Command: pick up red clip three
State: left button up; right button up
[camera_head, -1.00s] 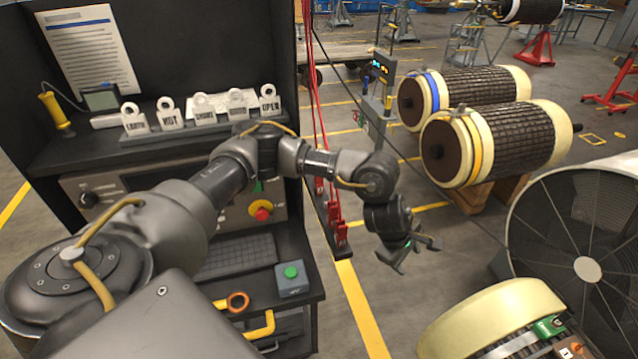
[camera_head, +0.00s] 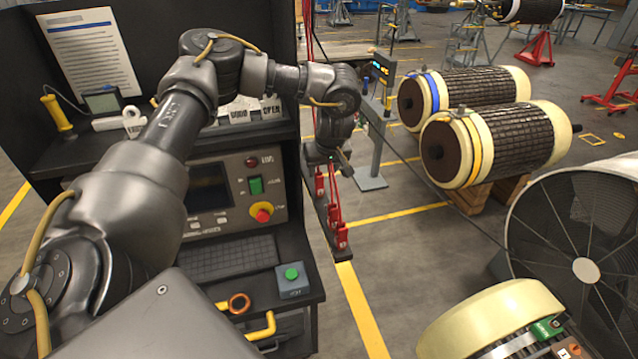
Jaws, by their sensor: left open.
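Red clips sit in a row on a dark rail at the right side of the console, with red cables rising from them. I see a far clip (camera_head: 320,184), a middle clip (camera_head: 334,212) and a near clip (camera_head: 342,237). Their numbers are too small to read, so I cannot tell which is three. My left gripper (camera_head: 328,161) is open, just above the far clip and apart from the middle and near ones. Whether it touches the far clip or a cable I cannot tell. My right gripper is out of view.
The dark console (camera_head: 255,140) with a red knob (camera_head: 262,212) stands left of the rail. A grey post stand (camera_head: 372,160) is close behind my gripper. Two rotors (camera_head: 500,140) lie on wooden blocks at right, with a large fan (camera_head: 586,268) nearer. Floor between is clear.

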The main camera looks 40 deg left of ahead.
aim_at(320, 174)
pick_arm(q)
jog(key=shift+x, duration=0.85)
jog(key=shift+a, duration=0.1)
jog(key=p+x, duration=0.1)
jog(key=x, duration=0.1)
jog(key=p+x, duration=0.2)
jog(key=shift+a, duration=0.4)
jog(key=shift+w+a+f, duration=0.1)
jog(key=shift+w+f, duration=0.05)
jog(key=shift+f, duration=0.25)
jog(key=shift+c, duration=0.4)
grip_shut()
jog(key=shift+r, duration=0.15)
